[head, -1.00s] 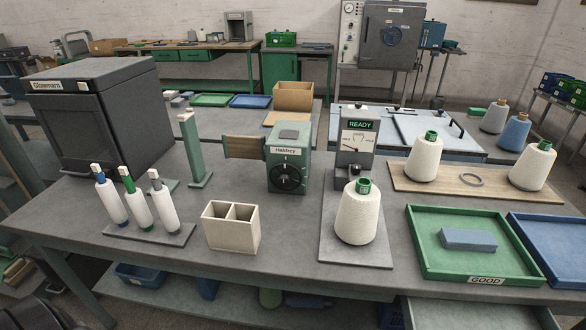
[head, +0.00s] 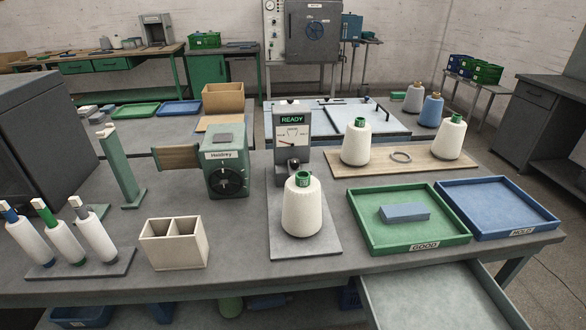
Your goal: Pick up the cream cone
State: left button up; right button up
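A cream cone (head: 302,207) with a green top stands upright on the grey plate (head: 322,247) in front of the grey gauge (head: 291,138) marked READY. Two more cream cones with green tops, one nearer (head: 355,145) and one farther right (head: 449,140), stand upright on a wooden board (head: 385,168). Neither of my grippers shows in the head view.
A green tray (head: 362,234) marked GOOD holds a grey-blue block (head: 404,212). A blue tray (head: 500,205) marked HOLD is empty beside it. A two-compartment box (head: 173,244) and a rack of white spools (head: 80,268) stand left. An open drawer (head: 430,300) juts out in front.

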aim_at(302, 210)
jog(key=u, duration=0.05)
jog(key=k, duration=0.5)
jog(key=u, duration=1.8)
jog(key=i, duration=1.45)
jog(key=z, duration=2.25)
